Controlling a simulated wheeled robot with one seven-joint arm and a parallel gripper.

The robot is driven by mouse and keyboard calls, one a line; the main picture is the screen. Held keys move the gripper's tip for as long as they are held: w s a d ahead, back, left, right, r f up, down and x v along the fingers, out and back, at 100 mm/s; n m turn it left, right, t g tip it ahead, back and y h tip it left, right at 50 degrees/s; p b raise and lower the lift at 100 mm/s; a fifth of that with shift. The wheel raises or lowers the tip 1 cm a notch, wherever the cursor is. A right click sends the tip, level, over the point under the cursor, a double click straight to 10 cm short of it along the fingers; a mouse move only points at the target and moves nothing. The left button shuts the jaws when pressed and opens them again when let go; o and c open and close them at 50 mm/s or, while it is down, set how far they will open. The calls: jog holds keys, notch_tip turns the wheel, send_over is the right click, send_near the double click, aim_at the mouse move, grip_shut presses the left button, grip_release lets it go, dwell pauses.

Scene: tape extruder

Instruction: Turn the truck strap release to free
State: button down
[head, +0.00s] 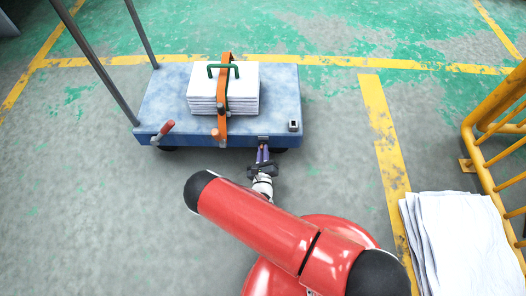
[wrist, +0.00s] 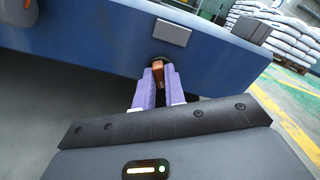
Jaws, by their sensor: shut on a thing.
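A blue platform truck (head: 165,95) carries a stack of white sheets (head: 200,90). An orange strap (head: 223,120) runs over the stack. On the truck's side, below a grey plate (wrist: 172,32), is a small orange-brown knob (wrist: 158,68), which looks like the strap release. My gripper (head: 263,153) is at the truck's near side, right of the strap. In the wrist view its purple fingers (wrist: 158,80) are shut on the knob, hiding its sides. Its exact turn angle cannot be told.
A red-tipped lever (head: 166,127) sticks up at the truck's near left edge. A green handle (head: 222,66) tops the stack. A small dark box (head: 294,126) sits at the near right corner. Yellow railing (head: 490,130) and white sacks (head: 460,245) stand at right.

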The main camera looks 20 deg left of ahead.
dwell(0.3)
jog(key=c, duration=1.5)
grip_release()
jog(key=shift+o, duration=0.2)
jog(key=v, duration=0.8)
jog(key=shift+w+a, duration=0.1)
